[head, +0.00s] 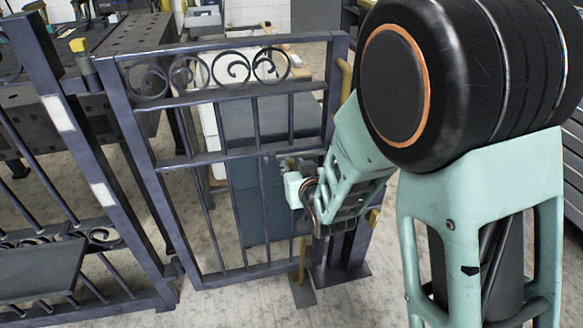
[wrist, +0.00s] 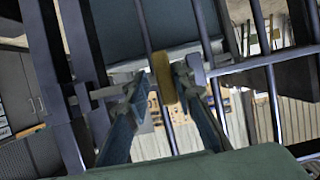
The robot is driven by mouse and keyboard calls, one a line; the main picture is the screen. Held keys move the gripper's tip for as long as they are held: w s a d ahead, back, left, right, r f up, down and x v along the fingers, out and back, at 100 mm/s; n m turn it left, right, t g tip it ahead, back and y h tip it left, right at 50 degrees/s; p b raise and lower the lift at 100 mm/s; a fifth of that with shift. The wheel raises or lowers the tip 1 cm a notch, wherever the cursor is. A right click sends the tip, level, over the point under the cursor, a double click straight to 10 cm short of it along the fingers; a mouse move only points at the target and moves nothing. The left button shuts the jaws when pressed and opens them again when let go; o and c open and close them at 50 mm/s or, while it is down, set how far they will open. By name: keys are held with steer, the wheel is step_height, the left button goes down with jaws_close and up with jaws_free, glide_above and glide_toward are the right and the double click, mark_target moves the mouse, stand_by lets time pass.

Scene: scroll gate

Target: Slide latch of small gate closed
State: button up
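The small gate (head: 215,157) is a dark grey-purple metal frame with scrollwork along its top and upright bars below. My gripper (head: 297,188) is at the right side of the gate, at about mid height. In the wrist view, a yellow latch handle (wrist: 165,84) stands between the two fingertips of my gripper (wrist: 161,82). A pale metal bar (wrist: 104,92) runs sideways toward a dark upright at the left. The fingers are very near the handle on both sides, but whether they press on it is unclear. In the head view, my gripper and arm hide the latch.
A second, wider fence section (head: 75,150) stands at the left. A yellow part (head: 345,78) is at the gate's upper right, and a yellow rod (head: 302,255) stands near the floor. A dark workbench (head: 140,50) is behind. The pale floor (head: 225,310) in front is clear.

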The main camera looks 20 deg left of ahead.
steer(key=shift+o, duration=0.7)
steer(key=shift+s, duration=0.2)
steer(key=v, duration=0.7)
steer(key=shift+d, duration=0.15)
